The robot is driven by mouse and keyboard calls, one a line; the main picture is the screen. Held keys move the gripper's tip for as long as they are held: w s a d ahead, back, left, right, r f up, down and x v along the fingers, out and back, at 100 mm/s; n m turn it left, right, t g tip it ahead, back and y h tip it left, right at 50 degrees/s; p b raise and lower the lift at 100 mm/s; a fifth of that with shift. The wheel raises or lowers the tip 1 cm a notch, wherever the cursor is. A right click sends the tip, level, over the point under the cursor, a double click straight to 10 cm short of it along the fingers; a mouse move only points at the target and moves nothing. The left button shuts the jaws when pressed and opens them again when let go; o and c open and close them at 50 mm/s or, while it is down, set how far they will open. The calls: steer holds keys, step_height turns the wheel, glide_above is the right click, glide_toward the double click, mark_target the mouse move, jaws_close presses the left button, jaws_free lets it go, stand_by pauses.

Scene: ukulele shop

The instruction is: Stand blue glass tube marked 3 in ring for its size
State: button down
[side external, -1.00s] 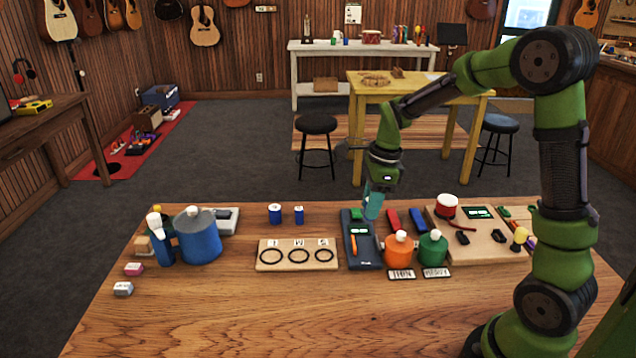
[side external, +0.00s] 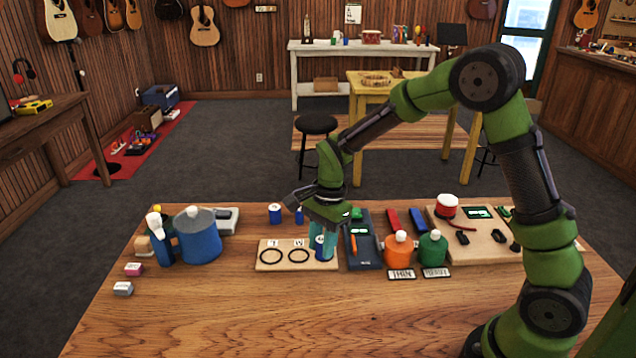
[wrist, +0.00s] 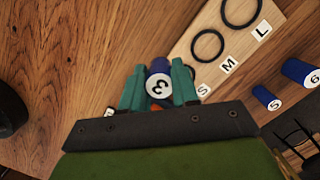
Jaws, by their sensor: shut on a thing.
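My gripper (side external: 322,238) is shut on the blue tube marked 3 (wrist: 158,80), between its teal fingers. In the side view the tube (side external: 320,252) is upright at the right end of the light wooden ring board (side external: 284,266), over the spot of the smallest ring, which it hides. I cannot tell whether its foot touches the board. In the wrist view the board has labels S, M and L; the S label (wrist: 203,90) is beside the gripper. The M ring (wrist: 207,45) and L ring (wrist: 242,12) are empty.
Two other blue tubes, marked 5 (wrist: 267,97) and 6 (wrist: 300,72), stand behind the board. A dark scale-like device (side external: 364,258) and orange (side external: 399,254) and green (side external: 433,251) bottles are to the right. The table front is clear.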

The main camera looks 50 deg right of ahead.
steer(key=w, duration=0.7)
steer(key=shift+a+f, duration=0.2)
steer(key=shift+f, duration=1.9)
steer(key=shift+f, duration=0.1)
steer(key=c, duration=0.8)
jaws_free()
steer(key=shift+c, duration=0.2)
